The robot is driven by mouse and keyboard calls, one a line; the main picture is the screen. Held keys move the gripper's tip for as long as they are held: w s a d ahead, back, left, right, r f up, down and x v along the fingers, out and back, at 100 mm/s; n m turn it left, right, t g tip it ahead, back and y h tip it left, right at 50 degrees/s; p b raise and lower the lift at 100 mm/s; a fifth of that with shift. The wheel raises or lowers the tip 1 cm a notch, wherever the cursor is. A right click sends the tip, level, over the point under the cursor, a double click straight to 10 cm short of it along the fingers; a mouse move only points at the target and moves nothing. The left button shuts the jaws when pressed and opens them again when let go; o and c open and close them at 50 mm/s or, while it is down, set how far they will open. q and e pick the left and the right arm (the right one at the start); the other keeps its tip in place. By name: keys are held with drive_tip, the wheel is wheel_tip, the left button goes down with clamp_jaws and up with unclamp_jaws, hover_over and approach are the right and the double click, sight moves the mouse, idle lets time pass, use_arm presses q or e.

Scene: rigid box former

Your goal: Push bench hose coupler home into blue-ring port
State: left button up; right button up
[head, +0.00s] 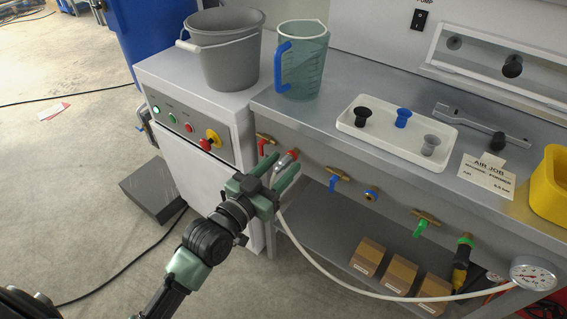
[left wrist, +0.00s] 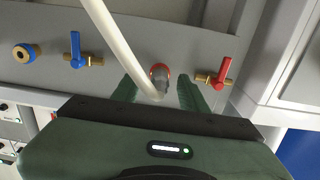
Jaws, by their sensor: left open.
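The metal hose coupler (left wrist: 160,84) sits at the red-ring port (left wrist: 160,69) in the left wrist view, its pale hose (left wrist: 113,35) running up and left. In the head view the coupler (head: 280,167) shows between my left fingers, below the red ring (head: 293,154). My left gripper (head: 277,170) is open, one finger on each side of the coupler; contact cannot be told. The blue-ring port (head: 371,194) is empty, further right on the bench front; it also shows in the left wrist view (left wrist: 24,53). My right gripper is not in view.
A red valve (head: 263,146), a blue valve (head: 335,180) and a green valve (head: 421,225) stick out of the bench front. A yellow-black fitting (head: 462,258) hangs at the green port. The hose sags to a gauge (head: 533,273). Boxes (head: 401,274) lie on the lower shelf.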

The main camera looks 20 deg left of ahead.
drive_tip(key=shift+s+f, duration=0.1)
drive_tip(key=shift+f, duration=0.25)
use_arm(q)
clamp_jaws()
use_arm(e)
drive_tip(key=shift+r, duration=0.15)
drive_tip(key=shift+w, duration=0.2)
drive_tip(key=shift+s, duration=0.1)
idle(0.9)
use_arm(q)
drive_tip(key=shift+s, duration=0.15)
